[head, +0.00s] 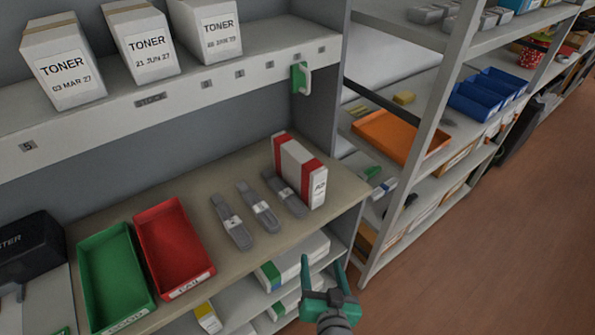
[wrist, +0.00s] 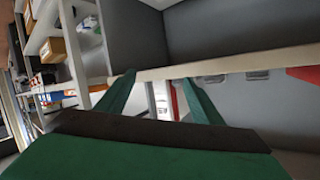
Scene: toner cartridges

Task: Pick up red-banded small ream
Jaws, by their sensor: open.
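The red-banded small ream (head: 292,168) is a white block with a red band near each end and a printed label on its near end. It stands upright on the counter (head: 345,190) at its right end, beside the grey cartridges. My gripper (head: 321,270) is open and empty, in front of the counter and apart from the ream. In the wrist view, which looks upside down, the ream (wrist: 160,99) shows partly between my open fingers (wrist: 160,92), white with a red strip. The rest of it is hidden by the finger.
Several grey cartridges (head: 258,208) lie left of the ream. A red tray (head: 172,245) and a green tray (head: 112,275) stand further left. A shelf with toner boxes (head: 145,45) hangs above. A rack post (head: 425,130) stands at the right; the floor (head: 500,230) beyond is clear.

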